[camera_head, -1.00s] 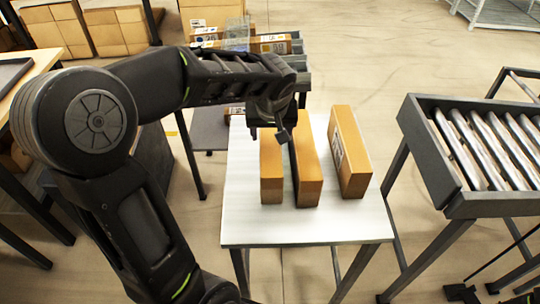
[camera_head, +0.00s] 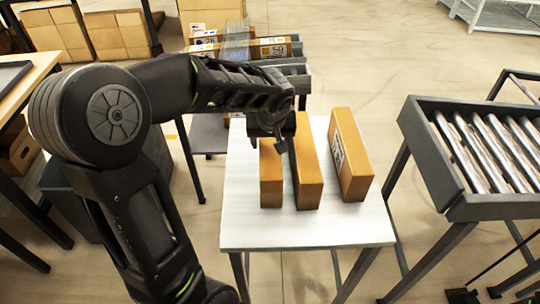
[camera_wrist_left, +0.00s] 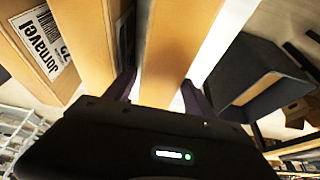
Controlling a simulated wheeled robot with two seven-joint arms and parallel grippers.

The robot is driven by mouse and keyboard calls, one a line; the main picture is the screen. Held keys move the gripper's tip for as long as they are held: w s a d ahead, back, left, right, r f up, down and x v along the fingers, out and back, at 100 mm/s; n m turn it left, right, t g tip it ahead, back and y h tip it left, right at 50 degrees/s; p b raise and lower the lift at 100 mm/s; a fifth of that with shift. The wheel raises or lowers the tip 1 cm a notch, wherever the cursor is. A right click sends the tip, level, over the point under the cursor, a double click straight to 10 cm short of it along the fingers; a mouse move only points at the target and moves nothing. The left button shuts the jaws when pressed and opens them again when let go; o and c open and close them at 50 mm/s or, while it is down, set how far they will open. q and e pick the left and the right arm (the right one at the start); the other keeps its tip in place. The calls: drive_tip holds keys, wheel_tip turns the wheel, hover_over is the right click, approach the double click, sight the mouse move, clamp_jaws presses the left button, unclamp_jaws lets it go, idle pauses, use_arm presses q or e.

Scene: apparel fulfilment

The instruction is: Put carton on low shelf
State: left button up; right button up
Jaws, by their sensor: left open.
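Three brown cartons stand on the white table in the head view: a left carton (camera_head: 271,180), a middle carton (camera_head: 308,170) and a right carton (camera_head: 350,155) with a label on its left face. My left gripper (camera_head: 277,140) is over the far part of the left carton. In the left wrist view, its open fingers (camera_wrist_left: 158,90) lie on both sides of that carton (camera_wrist_left: 182,45), one in the narrow gap beside the middle carton. Contact cannot be told. The labelled carton (camera_wrist_left: 55,45) shows at the left there. I cannot tell which surface is the low shelf. My right gripper is out of view.
The white table (camera_head: 290,230) has bare room in front of the cartons. A roller conveyor (camera_head: 460,180) stands at the right. Behind my left arm is a rack with labelled cartons (camera_head: 275,47). A wooden table (camera_head: 25,80) is at the left, with boxes below.

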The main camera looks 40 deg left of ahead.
use_arm(q)
drive_tip(key=shift+f, duration=0.1)
drive_tip(key=p+x, duration=0.1)
drive_tip(key=x, duration=0.4)
drive_tip(key=shift+a, duration=0.1)
idle(0.5)
clamp_jaws()
idle(0.5)
